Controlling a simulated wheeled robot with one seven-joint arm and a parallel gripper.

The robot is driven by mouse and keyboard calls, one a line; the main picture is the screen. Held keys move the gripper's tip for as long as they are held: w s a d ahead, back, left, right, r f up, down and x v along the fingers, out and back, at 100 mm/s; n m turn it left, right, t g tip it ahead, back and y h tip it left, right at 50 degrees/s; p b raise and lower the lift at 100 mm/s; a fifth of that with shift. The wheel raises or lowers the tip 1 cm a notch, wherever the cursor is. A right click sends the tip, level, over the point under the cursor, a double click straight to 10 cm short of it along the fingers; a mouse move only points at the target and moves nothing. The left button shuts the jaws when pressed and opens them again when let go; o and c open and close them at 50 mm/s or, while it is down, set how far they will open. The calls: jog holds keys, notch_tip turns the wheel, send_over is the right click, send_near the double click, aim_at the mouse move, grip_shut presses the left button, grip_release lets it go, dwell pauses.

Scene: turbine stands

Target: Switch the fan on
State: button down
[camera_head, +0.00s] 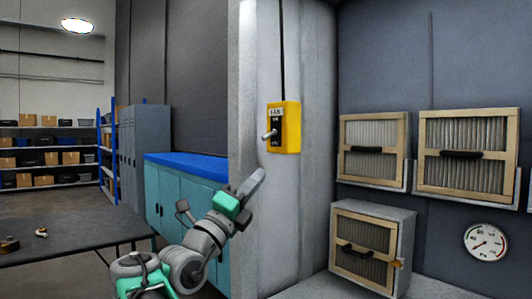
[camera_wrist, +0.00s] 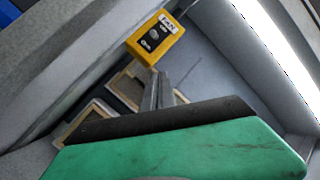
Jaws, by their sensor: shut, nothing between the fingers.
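The fan switch is a yellow box (camera_head: 290,128) on the grey pillar, with a "FAN" label at its top and a dark face. A small metal lever (camera_head: 268,135) sticks out from its face, its tip slightly low; I cannot tell for sure which position it is in. My gripper (camera_head: 254,184) is shut and empty, below and slightly left of the box, apart from it. In the wrist view the yellow box (camera_wrist: 155,38) is at the top, beyond my shut fingers (camera_wrist: 158,90). The lever is hard to make out there.
Wood-framed filters (camera_head: 466,175) and a round gauge (camera_head: 485,242) are on the wall to the right. A teal cabinet with a blue top (camera_head: 185,163) stands left of the pillar. A dark table (camera_head: 75,240) is at the left. The space before the switch looks clear.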

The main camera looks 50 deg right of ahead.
aim_at(268, 136)
jog(key=w+d+r+p, duration=0.3)
jog(key=d+r+p, duration=0.4)
jog(key=d, duration=0.1)
jog(key=shift+w+d, duration=0.25)
jog(key=shift+w, duration=0.1)
jog(key=shift+r, duration=0.1)
